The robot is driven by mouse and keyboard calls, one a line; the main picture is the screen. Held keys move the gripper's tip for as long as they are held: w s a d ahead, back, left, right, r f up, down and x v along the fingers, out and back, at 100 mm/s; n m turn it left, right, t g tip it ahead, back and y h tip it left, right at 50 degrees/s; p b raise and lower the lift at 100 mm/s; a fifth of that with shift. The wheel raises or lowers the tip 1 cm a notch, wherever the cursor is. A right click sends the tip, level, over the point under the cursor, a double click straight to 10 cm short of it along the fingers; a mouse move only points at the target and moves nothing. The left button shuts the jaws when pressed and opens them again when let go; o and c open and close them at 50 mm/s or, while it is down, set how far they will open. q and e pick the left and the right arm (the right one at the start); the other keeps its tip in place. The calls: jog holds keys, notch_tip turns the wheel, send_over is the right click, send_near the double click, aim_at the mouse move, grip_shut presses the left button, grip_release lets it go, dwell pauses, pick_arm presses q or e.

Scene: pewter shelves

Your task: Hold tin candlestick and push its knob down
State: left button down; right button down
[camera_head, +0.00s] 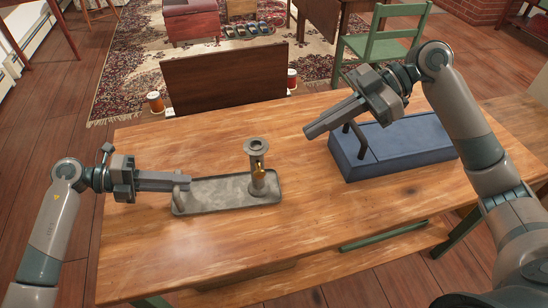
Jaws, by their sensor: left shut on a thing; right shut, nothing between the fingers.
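The tin candlestick has a grey oblong tray base (215,192) lying flat on the wooden table, with an upright holder (256,148) at its right end. A small brass-coloured knob (259,171) shows on the front side of the holder. My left gripper (184,183) is shut at the tray's left end, on what looks like the candlestick's handle; its fingers hide part of the grip. My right gripper (309,131) is shut and empty, up and to the right of the holder, apart from it.
A blue box (385,160) stands on the table at the right, beneath my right forearm. The wooden table (285,240) is clear in front of the candlestick. A dark wooden panel (225,78) stands beyond the far edge, and a green chair (385,45) is behind the box.

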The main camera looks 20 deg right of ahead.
jog(key=shift+w+d+r, duration=0.2)
jog(key=shift+d+r, duration=0.15)
jog(key=shift+r, duration=0.15)
jog(key=d+f+x, duration=0.1)
jog(key=f+x, duration=0.1)
jog(key=x, duration=1)
jog(key=shift+w+f, duration=0.15)
jog(key=shift+f, duration=0.4)
jog(key=shift+a, duration=0.1)
jog(key=shift+f, duration=1.85)
